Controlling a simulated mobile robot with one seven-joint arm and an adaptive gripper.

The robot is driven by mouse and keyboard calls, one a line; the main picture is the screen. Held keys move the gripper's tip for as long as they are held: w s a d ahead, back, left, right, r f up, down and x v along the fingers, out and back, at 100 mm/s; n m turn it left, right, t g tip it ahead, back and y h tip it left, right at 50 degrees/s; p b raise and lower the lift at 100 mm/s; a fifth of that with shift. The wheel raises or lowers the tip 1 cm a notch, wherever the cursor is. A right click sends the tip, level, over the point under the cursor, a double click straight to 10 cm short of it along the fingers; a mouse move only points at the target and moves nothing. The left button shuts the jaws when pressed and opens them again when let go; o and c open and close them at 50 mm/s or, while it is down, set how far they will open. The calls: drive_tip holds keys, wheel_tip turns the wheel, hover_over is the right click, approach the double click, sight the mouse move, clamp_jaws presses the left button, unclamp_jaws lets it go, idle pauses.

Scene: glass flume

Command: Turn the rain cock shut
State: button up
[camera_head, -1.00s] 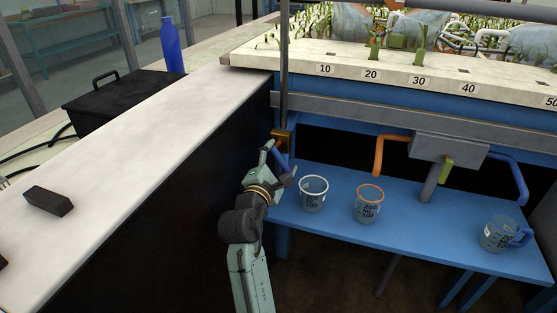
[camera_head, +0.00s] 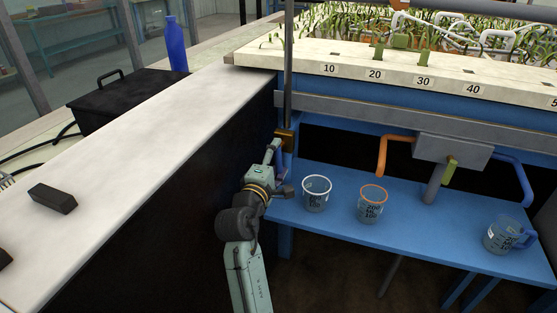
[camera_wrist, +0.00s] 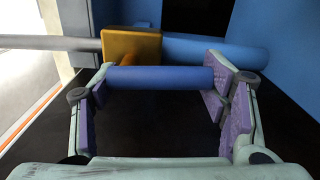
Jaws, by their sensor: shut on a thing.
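The rain cock has a brass body (camera_head: 285,137) on the upright grey pipe left of the blue bench. In the wrist view its brass block (camera_wrist: 132,46) sits on the pipe, with a blue lever (camera_wrist: 160,78) just in front, joined by a short brass stem. My gripper (camera_head: 280,162) is at the cock in the head view. In the wrist view my gripper (camera_wrist: 165,100) is shut on the lever, with a purple-padded finger at either end of it. The lever lies across the pads, roughly parallel to the pipe. In the head view my fingers partly hide the lever.
A white-rimmed cup (camera_head: 316,193) stands close right of my gripper. An orange-rimmed cup (camera_head: 372,204) and a blue-handled jug (camera_head: 508,236) are farther right on the blue bench (camera_head: 430,245). The dark side of the white counter (camera_head: 150,135) is close on the left.

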drive_tip(key=shift+a+m, duration=0.15)
drive_tip(key=shift+m, duration=0.45)
drive_tip(key=o, duration=1.7)
drive_tip(key=v, duration=1.2)
